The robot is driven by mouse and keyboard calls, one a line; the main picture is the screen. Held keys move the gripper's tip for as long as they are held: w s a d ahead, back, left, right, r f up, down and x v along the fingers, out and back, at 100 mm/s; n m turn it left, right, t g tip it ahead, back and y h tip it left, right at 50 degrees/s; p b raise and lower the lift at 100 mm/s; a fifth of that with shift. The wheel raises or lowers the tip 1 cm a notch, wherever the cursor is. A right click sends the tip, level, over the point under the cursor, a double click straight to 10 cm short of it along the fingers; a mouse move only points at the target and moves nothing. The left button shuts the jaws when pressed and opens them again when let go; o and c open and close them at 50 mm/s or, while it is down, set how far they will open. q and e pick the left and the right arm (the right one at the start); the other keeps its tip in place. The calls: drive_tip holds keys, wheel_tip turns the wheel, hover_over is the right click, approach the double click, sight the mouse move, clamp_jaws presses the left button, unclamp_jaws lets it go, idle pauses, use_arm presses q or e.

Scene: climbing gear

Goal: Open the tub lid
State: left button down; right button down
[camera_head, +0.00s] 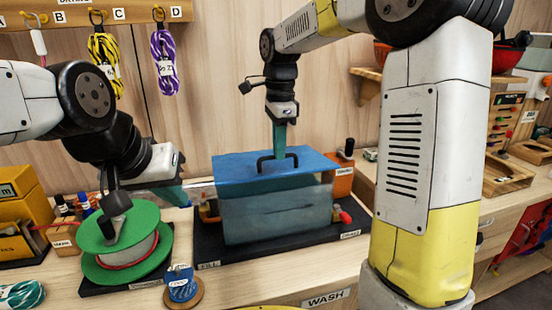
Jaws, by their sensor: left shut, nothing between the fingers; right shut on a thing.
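The clear tub (275,218) stands on a dark base at the middle of the bench. Its flat blue lid (235,167) lies across the top, with a dark loop handle (262,166) on it.
A green spool (95,238) stands left of the tub, with a small blue spool (182,288) in front. An orange block (342,182) is behind the tub's right side. Rope coils (165,62) hang on the wall. My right arm blocks the right side.

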drive_tip(key=w+a+r+g, duration=0.1)
drive_tip(key=w+r, duration=0.5)
drive_tip(key=r, duration=0.1)
drive_tip(key=shift+w+a+r, duration=0.15)
drive_tip(key=shift+w+r, duration=0.1)
drive_tip(key=shift+w, duration=0.05)
drive_tip(key=c, duration=1.5)
unclamp_jaws()
drive_tip(key=shift+w+f, duration=0.1)
drive_tip(key=shift+w, duration=0.05)
wheel_tip(320, 180, up, 8)
drive_tip(key=shift+w, duration=0.1)
drive_tip(key=shift+c, duration=0.2)
